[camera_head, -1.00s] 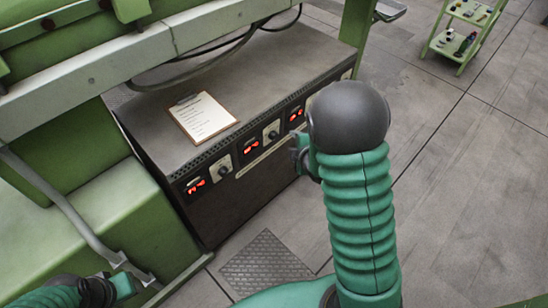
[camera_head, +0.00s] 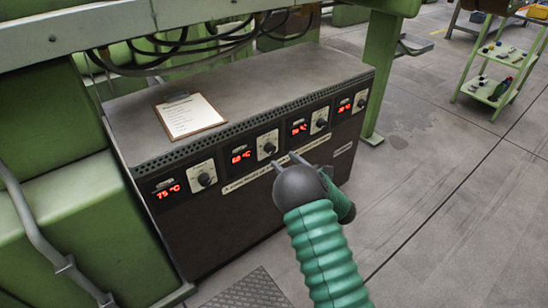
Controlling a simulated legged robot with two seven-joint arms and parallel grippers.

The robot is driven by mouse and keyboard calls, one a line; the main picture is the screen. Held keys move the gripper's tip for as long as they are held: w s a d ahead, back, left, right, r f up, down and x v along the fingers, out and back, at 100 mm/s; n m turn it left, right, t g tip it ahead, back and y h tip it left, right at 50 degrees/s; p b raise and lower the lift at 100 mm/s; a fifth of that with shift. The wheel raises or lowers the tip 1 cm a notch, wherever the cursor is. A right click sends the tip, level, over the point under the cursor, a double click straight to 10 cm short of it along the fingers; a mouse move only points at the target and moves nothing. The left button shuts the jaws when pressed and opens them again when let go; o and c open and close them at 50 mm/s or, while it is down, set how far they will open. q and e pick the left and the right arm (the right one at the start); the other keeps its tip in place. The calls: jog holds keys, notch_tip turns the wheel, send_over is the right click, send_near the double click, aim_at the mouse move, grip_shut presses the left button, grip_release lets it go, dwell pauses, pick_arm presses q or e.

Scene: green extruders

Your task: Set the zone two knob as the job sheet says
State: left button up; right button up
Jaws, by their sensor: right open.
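The control cabinet (camera_head: 325,165) has a row of several knobs, each beside a red display. The second knob from the left (camera_head: 268,148) is dark on a white plate, beside a display (camera_head: 241,155) that seems to read 60 °C. The first knob (camera_head: 204,180) sits beside a display (camera_head: 167,190) reading 75 °C. Zone labels are too small to read. The job sheet (camera_head: 190,115) lies on a clipboard on the cabinet top; its text is unreadable. My right gripper (camera_head: 284,160) is open and empty, its fingertips just below the second knob in the picture, apparently apart from it. My left gripper is out of view.
A third knob (camera_head: 320,124) and a fourth knob (camera_head: 361,103) lie to the right. Dark cables hang behind the cabinet top. A green machine frame (camera_head: 60,210) stands at left. A green cart (camera_head: 505,75) stands far right; the floor between is clear.

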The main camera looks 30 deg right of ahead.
aim_at(273, 151)
jog(key=w, duration=0.1)
jog(key=w+b, duration=0.1)
jog(key=w, duration=0.1)
jog(key=w+a, duration=0.1)
jog(key=w, duration=0.1)
jog(key=shift+w, duration=0.25)
jog(key=shift+w+d, duration=0.1)
jog(key=shift+w, duration=0.4)
grip_shut()
